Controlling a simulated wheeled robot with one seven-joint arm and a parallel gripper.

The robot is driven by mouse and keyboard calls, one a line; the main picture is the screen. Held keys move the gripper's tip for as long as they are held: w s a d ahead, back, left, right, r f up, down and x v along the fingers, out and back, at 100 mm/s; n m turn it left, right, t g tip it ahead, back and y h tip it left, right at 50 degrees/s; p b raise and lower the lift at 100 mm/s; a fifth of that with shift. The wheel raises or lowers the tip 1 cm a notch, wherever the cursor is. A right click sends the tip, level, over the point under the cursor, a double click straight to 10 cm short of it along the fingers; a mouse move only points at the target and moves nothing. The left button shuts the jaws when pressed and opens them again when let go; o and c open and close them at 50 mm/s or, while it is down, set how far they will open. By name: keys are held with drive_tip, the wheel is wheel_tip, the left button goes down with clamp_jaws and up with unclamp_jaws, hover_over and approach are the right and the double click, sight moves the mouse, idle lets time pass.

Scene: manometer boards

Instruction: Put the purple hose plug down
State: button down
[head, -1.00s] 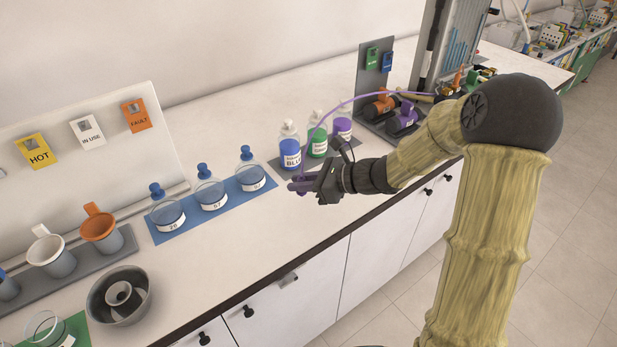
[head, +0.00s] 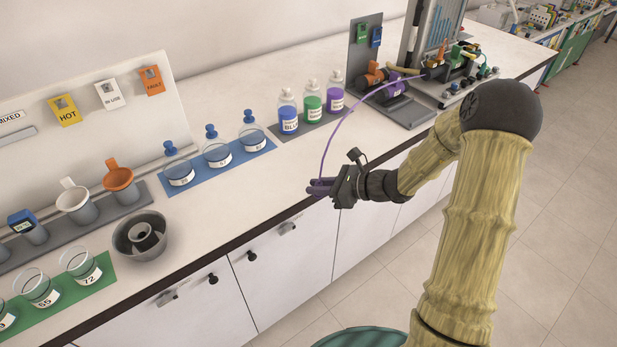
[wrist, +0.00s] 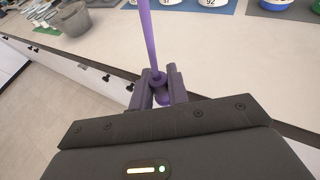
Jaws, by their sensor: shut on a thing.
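My gripper (head: 318,187) is shut on the purple hose plug. The plug (wrist: 160,84) shows between the two fingers in the wrist view, with the purple hose (wrist: 149,35) rising from it. In the head view the purple hose (head: 339,125) arches from my gripper up to the apparatus at the back right. My gripper is near the counter's front edge, and in the wrist view the fingers overlap that edge and the floor. I cannot tell its exact height above the counter.
The counter (head: 268,185) is bare between my gripper and the blue mat (head: 195,176) of stoppered flasks. Blue, green and purple bottles (head: 312,108) stand behind my gripper. The manometer board (head: 432,50) is at the back right.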

drive_tip(key=s+d+f+m+t+p, duration=0.1)
drive_tip(key=s+d+f, duration=0.3)
drive_tip(key=f, duration=0.5)
drive_tip(key=s+d+f+m+t+h+p, duration=0.1)
drive_tip(key=s+d+f, duration=0.3)
drive_tip(key=f, duration=0.5)
drive_tip(key=shift+s+d+f+h+p, duration=0.25)
drive_tip(key=shift+d+h+p, duration=0.05)
drive_tip(key=shift+d+p, duration=0.6)
